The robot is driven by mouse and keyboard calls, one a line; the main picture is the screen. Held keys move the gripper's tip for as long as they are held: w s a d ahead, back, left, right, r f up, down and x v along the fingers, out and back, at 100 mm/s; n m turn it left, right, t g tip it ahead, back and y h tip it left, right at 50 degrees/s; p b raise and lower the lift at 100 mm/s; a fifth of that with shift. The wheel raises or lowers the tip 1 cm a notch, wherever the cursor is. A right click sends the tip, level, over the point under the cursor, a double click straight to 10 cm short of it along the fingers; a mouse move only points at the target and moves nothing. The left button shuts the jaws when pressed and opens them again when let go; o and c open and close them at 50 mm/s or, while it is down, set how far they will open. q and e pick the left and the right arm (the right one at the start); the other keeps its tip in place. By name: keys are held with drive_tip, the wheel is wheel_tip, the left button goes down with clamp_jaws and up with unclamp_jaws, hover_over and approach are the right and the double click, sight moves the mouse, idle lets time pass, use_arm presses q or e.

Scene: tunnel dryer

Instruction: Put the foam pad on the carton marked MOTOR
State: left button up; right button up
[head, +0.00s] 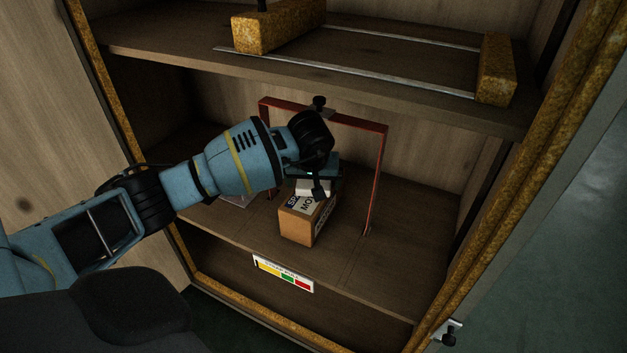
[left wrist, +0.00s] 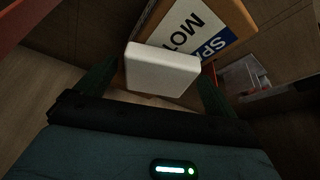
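The carton (head: 300,222) is a small brown box with a white and blue label on the lower shelf, under the red frame. In the left wrist view the carton (left wrist: 236,18) shows "MOT" and "SP", partly covered. The foam pad (left wrist: 162,70) is a white block between my left gripper's fingers (left wrist: 160,80), which appear to press on its two sides. In the head view the pad (head: 312,188) is over the carton's far end, below my left gripper (head: 318,186). I cannot tell whether it touches the carton's top. My right gripper is not in view.
An upper shelf with yellowish blocks (head: 497,70) and metal rails is above. A grey-white item (left wrist: 245,76) lies beside the carton. A coloured label strip (head: 283,274) is on the shelf's front edge.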

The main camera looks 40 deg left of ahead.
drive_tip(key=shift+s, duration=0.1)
use_arm(q)
drive_tip(key=shift+r, duration=0.5)
drive_tip(key=p+v, duration=0.2)
drive_tip(key=v, duration=0.5)
drive_tip(key=shift+p, duration=0.3)
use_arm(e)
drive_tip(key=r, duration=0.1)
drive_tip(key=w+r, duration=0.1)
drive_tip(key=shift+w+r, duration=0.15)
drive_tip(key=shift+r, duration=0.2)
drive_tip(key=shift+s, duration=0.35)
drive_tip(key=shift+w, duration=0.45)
